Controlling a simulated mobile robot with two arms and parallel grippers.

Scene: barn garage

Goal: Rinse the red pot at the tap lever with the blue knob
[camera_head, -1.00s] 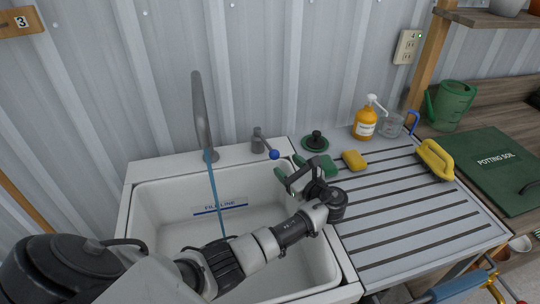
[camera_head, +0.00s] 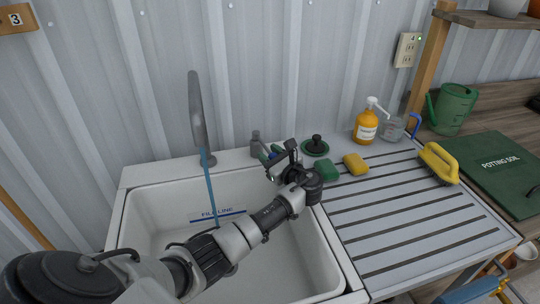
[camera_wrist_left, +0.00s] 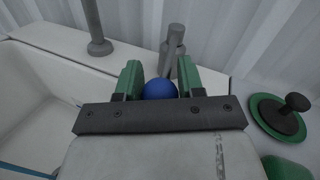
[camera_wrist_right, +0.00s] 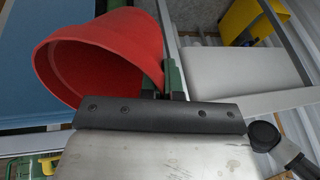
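The red pot (camera_wrist_right: 95,55) shows only in the right wrist view, tilted with its open mouth toward the camera. My right gripper (camera_wrist_right: 163,75) is shut on its wall near the rim. The tap lever (camera_wrist_left: 172,48) ends in a blue knob (camera_wrist_left: 160,89). My left gripper (camera_wrist_left: 158,78) is open, with one green finger on each side of the knob; contact is unclear. In the head view the left gripper (camera_head: 278,160) largely covers the knob. The grey tap (camera_head: 197,110) has a blue stream (camera_head: 209,190) running down into the white sink (camera_head: 163,200).
Right of the sink is a slatted drainboard (camera_head: 400,220) with a green sponge (camera_head: 326,170), yellow sponge (camera_head: 356,163), yellow brush (camera_head: 438,162), orange soap bottle (camera_head: 367,122) and clear jug (camera_head: 391,127). A green-and-black plug (camera_head: 316,146) sits behind. The drainboard's middle is clear.

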